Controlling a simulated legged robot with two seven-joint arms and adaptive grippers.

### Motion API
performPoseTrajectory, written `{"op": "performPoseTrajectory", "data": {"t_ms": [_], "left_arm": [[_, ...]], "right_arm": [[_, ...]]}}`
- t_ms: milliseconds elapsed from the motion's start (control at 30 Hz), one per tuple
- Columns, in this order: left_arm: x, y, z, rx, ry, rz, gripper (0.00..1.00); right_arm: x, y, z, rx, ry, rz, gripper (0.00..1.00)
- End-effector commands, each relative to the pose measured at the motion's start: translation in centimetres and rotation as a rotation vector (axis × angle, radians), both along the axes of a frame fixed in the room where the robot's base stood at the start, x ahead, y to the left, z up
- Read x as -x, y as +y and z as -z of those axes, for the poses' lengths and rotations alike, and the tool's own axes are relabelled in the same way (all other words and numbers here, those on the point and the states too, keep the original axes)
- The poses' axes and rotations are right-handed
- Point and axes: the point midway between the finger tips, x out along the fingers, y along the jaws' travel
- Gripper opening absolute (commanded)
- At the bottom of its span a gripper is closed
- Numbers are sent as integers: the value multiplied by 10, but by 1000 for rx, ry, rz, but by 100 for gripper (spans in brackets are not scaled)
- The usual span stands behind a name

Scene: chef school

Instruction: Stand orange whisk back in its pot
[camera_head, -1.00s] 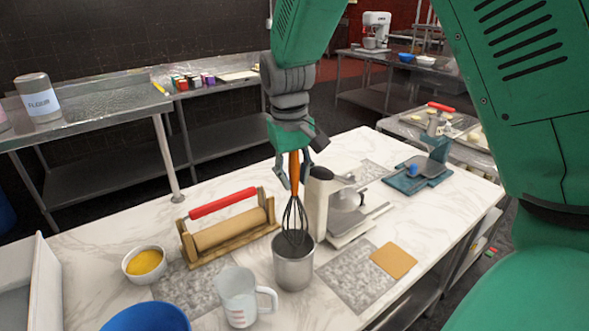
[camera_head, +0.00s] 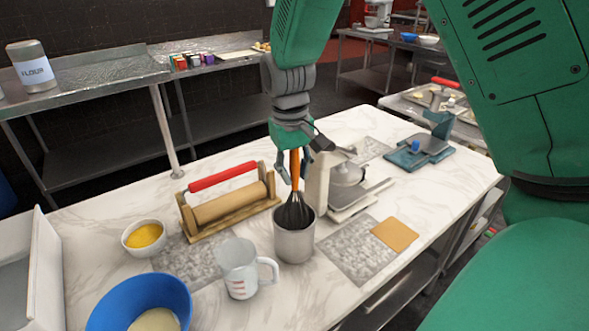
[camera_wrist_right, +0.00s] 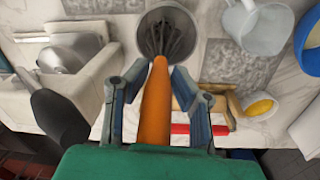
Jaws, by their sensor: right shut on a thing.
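The orange whisk (camera_head: 295,170) has an orange handle and dark wires. It is upright, with its wires partly inside the metal pot (camera_head: 294,246). My right gripper (camera_head: 291,172) is above the pot and shut on the whisk's handle. In the right wrist view, the fingers of my right gripper (camera_wrist_right: 154,95) lie on both sides of the orange handle (camera_wrist_right: 155,110), and the wires (camera_wrist_right: 167,36) reach into the pot's round mouth (camera_wrist_right: 143,36). The pot's floor is hidden, so I cannot tell whether the wires touch it. My left gripper is not in view.
A clear measuring jug (camera_head: 237,265) stands close by the pot's left. A wooden rolling-pin stand (camera_head: 228,208) with a red handle is behind it. A mixer-like appliance (camera_head: 318,185) stands just right of the whisk. A blue bowl (camera_head: 140,300) is at front left.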

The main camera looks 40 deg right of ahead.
Motion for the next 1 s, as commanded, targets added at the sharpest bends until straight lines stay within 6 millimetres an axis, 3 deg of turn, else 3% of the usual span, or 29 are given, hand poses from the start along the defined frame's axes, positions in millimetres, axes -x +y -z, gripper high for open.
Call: {"op": "performPoseTrajectory", "data": {"t_ms": [267, 300, 333, 733, 1000], "left_arm": [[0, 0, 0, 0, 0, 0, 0], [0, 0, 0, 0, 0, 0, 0], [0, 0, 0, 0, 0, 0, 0], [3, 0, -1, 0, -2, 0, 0], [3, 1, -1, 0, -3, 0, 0]], "right_arm": [[0, -1, 1, -1, 0, 0, 0], [0, -1, 1, -1, 0, 0, 35], [0, -1, 1, -1, 0, 0, 45], [-1, -1, -4, 0, -2, -1, 45], [-3, 3, -54, 0, -6, -1, 45]]}}
